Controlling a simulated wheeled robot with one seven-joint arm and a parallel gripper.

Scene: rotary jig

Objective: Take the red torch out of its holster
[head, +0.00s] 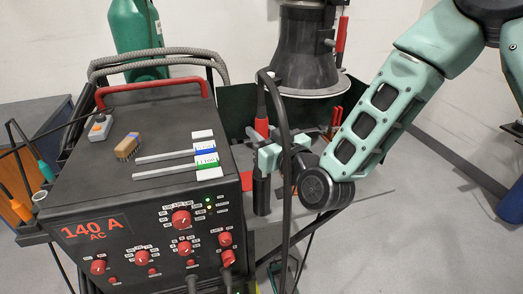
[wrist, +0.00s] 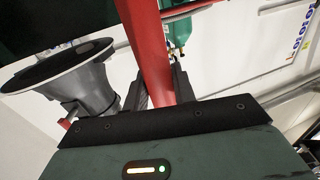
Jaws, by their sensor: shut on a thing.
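The red torch (head: 262,127) stands upright beside the right side of the welding machine, its black upper part joined to a cable. My gripper (head: 272,157) reaches in from the right and is shut on the torch below its bright red section. In the wrist view the red torch (wrist: 148,45) runs up between the two dark fingers of my gripper (wrist: 161,88). The black holster (head: 261,196) shows as a dark tube directly under my gripper. The fingers hide where torch and holster meet, so I cannot tell how deep the torch sits.
The welding machine (head: 100,172) with its red-knobbed panel stands at left, carrying a brush (head: 128,147) and rods. A dark cable (head: 287,190) hangs just in front of my gripper. A grey extraction hood (head: 309,55) is above; it also shows in the wrist view (wrist: 62,82).

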